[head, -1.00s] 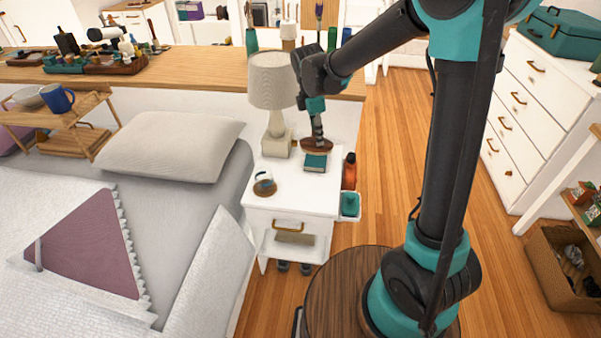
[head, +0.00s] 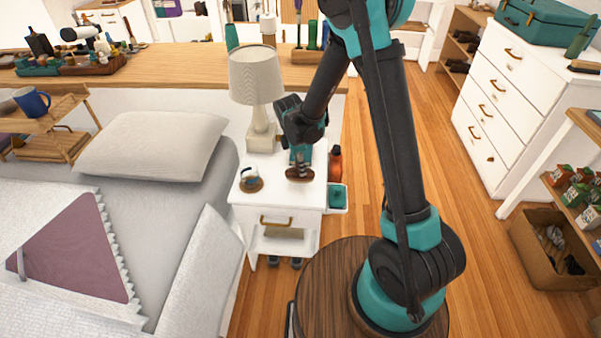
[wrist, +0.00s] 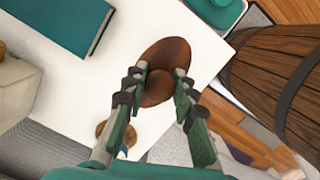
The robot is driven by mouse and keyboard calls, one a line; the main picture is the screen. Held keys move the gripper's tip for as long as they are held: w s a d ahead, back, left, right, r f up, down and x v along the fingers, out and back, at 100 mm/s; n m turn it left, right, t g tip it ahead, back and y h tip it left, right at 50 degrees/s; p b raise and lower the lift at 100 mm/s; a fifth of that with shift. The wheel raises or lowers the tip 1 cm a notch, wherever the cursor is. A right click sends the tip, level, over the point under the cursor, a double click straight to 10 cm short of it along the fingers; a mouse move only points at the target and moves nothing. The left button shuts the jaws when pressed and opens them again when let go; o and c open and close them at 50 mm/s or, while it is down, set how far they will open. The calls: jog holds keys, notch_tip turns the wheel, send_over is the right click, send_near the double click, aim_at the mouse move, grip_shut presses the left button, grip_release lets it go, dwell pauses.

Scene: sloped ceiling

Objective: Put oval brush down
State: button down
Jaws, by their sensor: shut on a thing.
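The oval brush (head: 300,175) is brown and wooden, and it is at the front part of the white nightstand top (head: 279,189). My gripper (head: 299,168) points down over it. In the wrist view the brush (wrist: 172,52) lies between the fingertips of my gripper (wrist: 161,88), which are shut on its round raised middle. I cannot tell whether the brush touches the nightstand or hangs just above it.
A teal book (wrist: 74,22) lies on the nightstand behind the brush. A lamp (head: 257,88) stands at the back left, and a small cup on a round coaster (head: 251,184) is to the left. A teal bin (head: 337,196) hangs at the right side. White surface around the brush is bare.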

jog(key=shift+f, duration=1.65)
jog(key=shift+f, duration=0.1)
jog(key=c, duration=1.2)
grip_release()
jog(key=r, duration=0.4)
jog(key=a+r, duration=0.1)
jog(key=r, duration=0.7)
jog(key=shift+s+a, duration=0.3)
jog(key=shift+s, duration=0.05)
jog(key=s+d+r+m+t+y, duration=0.1)
jog(key=s+d+r+m, duration=0.15)
jog(key=d+m, duration=0.35)
jog(key=s+d+r+m, duration=0.2)
jog(key=s+d+m, duration=0.1)
jog(key=d, duration=0.5)
jog(key=s+d+m+t, duration=0.1)
jog(key=s+d+m, duration=0.2)
jog(key=s+m, duration=0.1)
jog(key=s+d+f+m, duration=0.1)
jog(key=s+d+m, duration=0.3)
jog(key=s+d+f+m+t, duration=0.1)
jog(key=s+d+m, duration=0.3)
jog(key=s+m, duration=0.1)
jog(key=shift+d+t, duration=0.1)
jog(key=shift+t, duration=0.2)
